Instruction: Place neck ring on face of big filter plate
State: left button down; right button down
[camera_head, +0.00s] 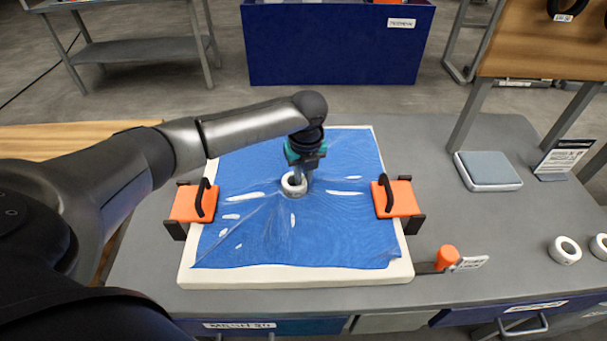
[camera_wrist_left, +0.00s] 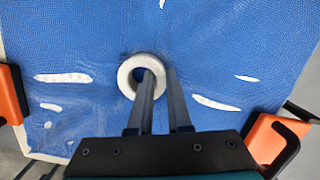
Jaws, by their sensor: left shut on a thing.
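The big filter plate (camera_head: 300,279) lies flat on the grey bench, its pale rim showing around a blue cloth (camera_head: 340,230) with white slits and creases running in toward the middle. The white neck ring (camera_head: 287,190) is at the middle of the cloth; it also shows in the left wrist view (camera_wrist_left: 126,76). My left gripper (camera_head: 299,178) points down over it and is shut on its wall, one finger inside the hole and one outside. I cannot tell whether the ring presses on the cloth. My right gripper is not in view.
Orange handle blocks with black grips sit at the plate's left (camera_head: 187,204) and right (camera_head: 401,198) sides. An orange knob (camera_head: 447,256) stands at the lower right. Spare white rings (camera_head: 565,250) and a grey pad (camera_head: 488,171) lie on the bench to the right.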

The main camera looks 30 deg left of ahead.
pick_arm(q)
jog(key=shift+f, duration=0.1)
jog(key=c, duration=0.8)
grip_release()
jog(key=shift+d, duration=0.1)
jog(key=shift+o, duration=0.2)
